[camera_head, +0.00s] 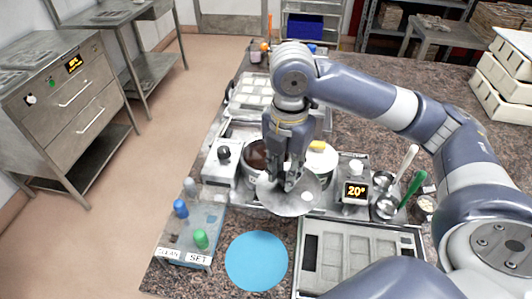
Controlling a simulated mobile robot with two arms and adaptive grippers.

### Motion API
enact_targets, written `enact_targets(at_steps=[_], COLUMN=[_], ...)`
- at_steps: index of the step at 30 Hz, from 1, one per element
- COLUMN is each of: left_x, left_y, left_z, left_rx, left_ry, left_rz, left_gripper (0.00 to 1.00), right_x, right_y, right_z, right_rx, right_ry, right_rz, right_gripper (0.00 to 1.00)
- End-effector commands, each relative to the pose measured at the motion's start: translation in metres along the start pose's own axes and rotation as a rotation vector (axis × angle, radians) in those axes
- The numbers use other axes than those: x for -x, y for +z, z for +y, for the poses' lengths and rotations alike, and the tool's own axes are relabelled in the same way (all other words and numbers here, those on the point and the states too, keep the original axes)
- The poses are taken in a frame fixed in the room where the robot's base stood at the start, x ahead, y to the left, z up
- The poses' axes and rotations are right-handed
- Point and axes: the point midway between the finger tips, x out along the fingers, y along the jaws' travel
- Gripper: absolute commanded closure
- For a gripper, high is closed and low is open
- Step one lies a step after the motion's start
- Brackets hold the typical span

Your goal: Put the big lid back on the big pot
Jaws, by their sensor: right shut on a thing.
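The big lid (290,205), a round grey metal disc, is in the grasp of my right gripper (291,180). My right gripper points down and is shut on the lid at its middle. A pot with dark brown contents (254,154), which looks like the big pot, stands open just behind and left of the gripper. The gripper and lid hide part of this pot. The lid is in front of the pot's opening, and its exact height is hard to tell. My left gripper is not in view.
A white-topped pot with a yellow knob (318,147) stands right of the gripper. A scale reading 20° (355,191) is further right. A blue round mat (257,261), a compartment tray (360,257) and a bottle tray (190,232) lie in front.

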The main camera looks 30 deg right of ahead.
Motion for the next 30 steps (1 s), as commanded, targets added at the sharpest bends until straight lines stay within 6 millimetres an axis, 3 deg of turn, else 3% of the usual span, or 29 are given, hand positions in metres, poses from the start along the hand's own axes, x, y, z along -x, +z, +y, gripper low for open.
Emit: enact_targets(at_steps=[5,14,24,30], left_x=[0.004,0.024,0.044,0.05], left_y=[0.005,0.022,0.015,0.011], left_z=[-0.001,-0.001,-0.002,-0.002], left_rx=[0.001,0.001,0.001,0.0], left_ry=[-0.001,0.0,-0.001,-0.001], left_rz=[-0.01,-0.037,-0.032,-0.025], left_gripper=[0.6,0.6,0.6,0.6], right_x=[0.003,0.0,-0.007,-0.01], right_y=[0.006,0.041,0.079,0.092], right_z=[0.006,0.056,0.109,0.127], right_rx=[0.064,0.065,0.064,0.066], right_ry=[0.001,0.001,0.0,0.001], right_rz=[0.001,0.002,0.001,0.001], right_gripper=[1.0,1.0,1.0,1.0])
